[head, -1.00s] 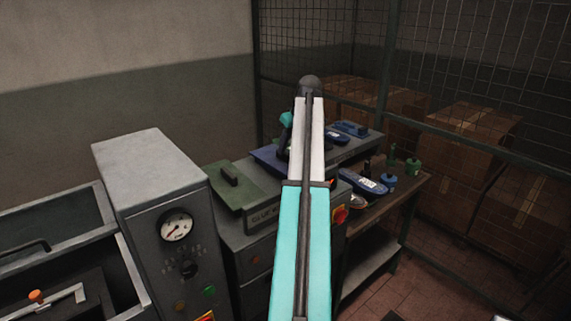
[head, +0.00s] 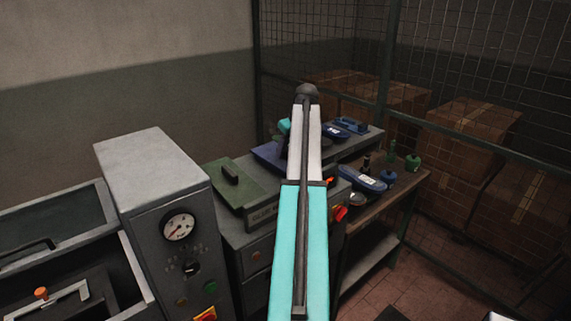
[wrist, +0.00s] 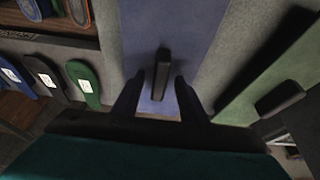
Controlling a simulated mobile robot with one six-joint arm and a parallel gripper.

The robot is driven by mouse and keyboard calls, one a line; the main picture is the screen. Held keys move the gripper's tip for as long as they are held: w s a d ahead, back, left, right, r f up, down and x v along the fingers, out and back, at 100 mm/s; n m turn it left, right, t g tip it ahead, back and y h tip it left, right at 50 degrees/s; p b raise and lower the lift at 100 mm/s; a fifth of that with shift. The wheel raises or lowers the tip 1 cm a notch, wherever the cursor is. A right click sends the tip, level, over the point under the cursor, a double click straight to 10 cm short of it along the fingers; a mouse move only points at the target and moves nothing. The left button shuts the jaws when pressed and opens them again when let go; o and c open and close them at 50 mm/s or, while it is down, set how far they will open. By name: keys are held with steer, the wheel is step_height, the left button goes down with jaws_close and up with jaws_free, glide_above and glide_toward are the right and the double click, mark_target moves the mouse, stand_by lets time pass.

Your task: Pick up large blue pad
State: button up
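A flat blue plate (wrist: 172,30) with an upright dark handle (wrist: 162,72) lies under my gripper (wrist: 157,90) in the wrist view. The two dark fingers are apart, one on each side of the handle's near end; I cannot tell if they touch it. In the head view my arm hides much of this blue plate (head: 267,156). Smaller sole-shaped blue pads with pale labels, one at the bench front (head: 362,178) and one farther back (head: 335,132), also show there. I cannot tell for certain which is the named large blue pad.
A green plate with a handle (head: 222,193) lies left of the blue one. A grey gauge cabinet (head: 150,175) stands farther left.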

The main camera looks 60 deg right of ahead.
jaws_close()
steer(key=shift+r, duration=0.1)
stand_by(1.2)
